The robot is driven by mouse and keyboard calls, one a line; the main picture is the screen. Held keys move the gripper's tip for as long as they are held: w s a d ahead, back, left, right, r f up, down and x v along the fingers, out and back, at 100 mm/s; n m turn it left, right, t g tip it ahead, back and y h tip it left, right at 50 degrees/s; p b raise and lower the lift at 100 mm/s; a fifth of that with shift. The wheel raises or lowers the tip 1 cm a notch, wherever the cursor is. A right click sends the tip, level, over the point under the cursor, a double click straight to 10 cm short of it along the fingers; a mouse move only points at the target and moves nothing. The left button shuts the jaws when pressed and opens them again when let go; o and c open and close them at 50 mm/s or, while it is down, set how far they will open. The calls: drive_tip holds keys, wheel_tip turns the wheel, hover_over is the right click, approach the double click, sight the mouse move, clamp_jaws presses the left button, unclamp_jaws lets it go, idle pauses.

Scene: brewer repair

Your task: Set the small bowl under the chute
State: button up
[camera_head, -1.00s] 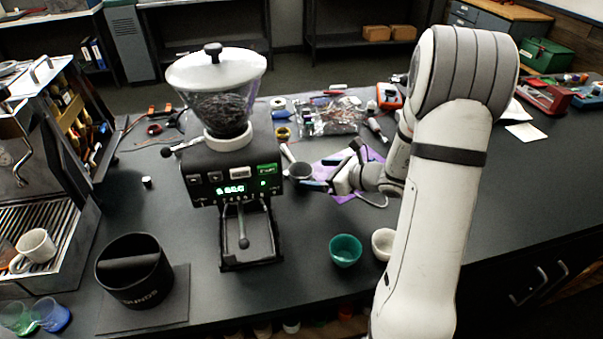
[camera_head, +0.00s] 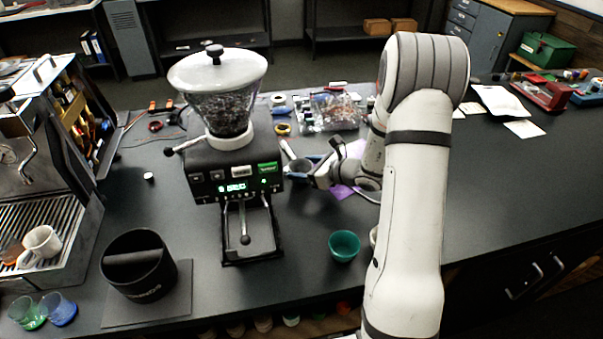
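The grinder (camera_head: 235,172) stands left of centre, with a clear bean hopper on top. Its chute (camera_head: 243,222) hangs at the front above a dark base tray (camera_head: 262,252); no bowl stands there. A small dark grey bowl (camera_head: 299,168) is on the counter just right of the grinder. My gripper (camera_head: 306,168) is at this bowl, with one blue-tipped finger on its far side and one on its near side. The fingers look spread around it; contact is unclear. A teal bowl (camera_head: 344,246) stands nearer the front. A white bowl (camera_head: 373,236) is mostly hidden by my arm.
A black knock box (camera_head: 138,266) stands on a mat at front left, beside the espresso machine (camera_head: 45,200). Counter between grinder and teal bowl is clear.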

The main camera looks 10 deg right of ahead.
drive_tip(key=c, duration=0.7)
drive_tip(key=shift+r, duration=0.1)
